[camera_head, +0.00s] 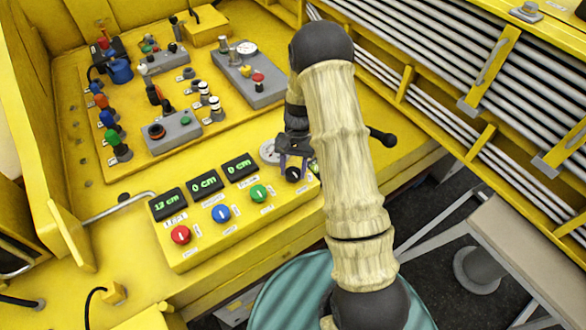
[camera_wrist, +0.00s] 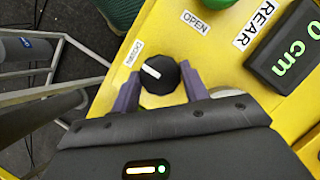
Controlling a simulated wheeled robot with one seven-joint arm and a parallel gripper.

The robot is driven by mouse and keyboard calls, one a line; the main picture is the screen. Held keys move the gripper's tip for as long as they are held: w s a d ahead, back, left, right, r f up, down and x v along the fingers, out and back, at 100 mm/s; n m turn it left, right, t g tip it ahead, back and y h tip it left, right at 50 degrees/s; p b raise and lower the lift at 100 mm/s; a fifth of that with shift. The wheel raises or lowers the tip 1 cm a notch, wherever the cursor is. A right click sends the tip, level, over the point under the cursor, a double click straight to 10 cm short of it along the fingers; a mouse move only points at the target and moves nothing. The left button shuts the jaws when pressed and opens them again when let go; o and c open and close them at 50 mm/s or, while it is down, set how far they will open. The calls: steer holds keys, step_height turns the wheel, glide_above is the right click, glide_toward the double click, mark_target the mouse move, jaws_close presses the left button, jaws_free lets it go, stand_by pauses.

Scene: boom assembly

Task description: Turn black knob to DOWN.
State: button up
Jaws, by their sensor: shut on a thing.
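The black knob (camera_wrist: 166,80) sits on the yellow panel in the wrist view, between the two purple fingers of my gripper (camera_wrist: 161,92). The fingers are shut on it, one on each side. Its white line slants to the upper left, towards a small label (camera_wrist: 135,53) whose word is hard to read. In the head view my gripper (camera_head: 294,168) is over the right end of the control box, and the black knob (camera_head: 293,174) shows between the fingers.
Red (camera_head: 181,235), blue (camera_head: 221,213) and green (camera_head: 258,193) knobs line the box beside the black one. Displays (camera_head: 203,185) read 13 cm, 0 cm and 0 cm. A pale round dial (camera_head: 268,151) is close behind my gripper. Levers and switches (camera_head: 117,146) fill the panel behind.

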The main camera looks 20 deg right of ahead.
steer(key=shift+r, duration=0.1)
stand_by(0.3)
steer(key=o, duration=1)
steer(key=shift+w+d+r+b, duration=0.15)
steer(key=shift+w+r+b, duration=0.15)
steer(key=shift+r, duration=0.15)
steer(key=b+v, duration=0.1)
steer(key=v, duration=0.7)
steer(key=b+v, duration=0.2)
steer(key=v, duration=0.6)
steer(key=shift+s+r+b, duration=0.2)
steer(key=shift+b, duration=0.1)
